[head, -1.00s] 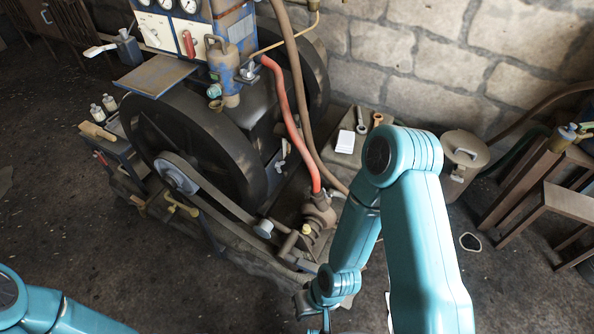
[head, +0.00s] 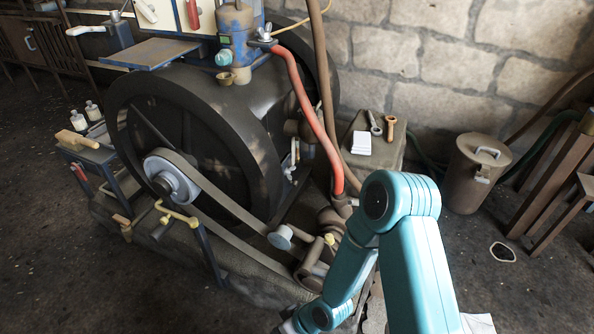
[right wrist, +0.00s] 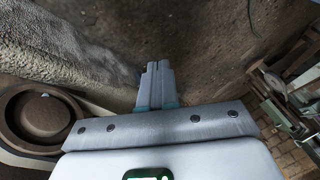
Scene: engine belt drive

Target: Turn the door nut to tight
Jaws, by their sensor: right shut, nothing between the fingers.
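I cannot pick out the door nut for certain in either view. The engine (head: 250,150) stands in the middle of the head view, with a large dark flywheel (head: 185,115) and a belt (head: 225,205). A small bright fitting (head: 290,160) shows on its side, too small to tell what it is. My right gripper is shut and empty in the right wrist view (right wrist: 157,68), pointing over the dark floor. In the head view the end of my right arm runs off the bottom edge. My left gripper is out of view.
A red hose (head: 308,110) runs down the engine's right side. A low block (head: 385,165) carries a wrench (head: 374,123) and a white pad (head: 361,143). A lidded can (head: 475,175) stands to its right. A round brown part (right wrist: 42,115) is left of my right wrist.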

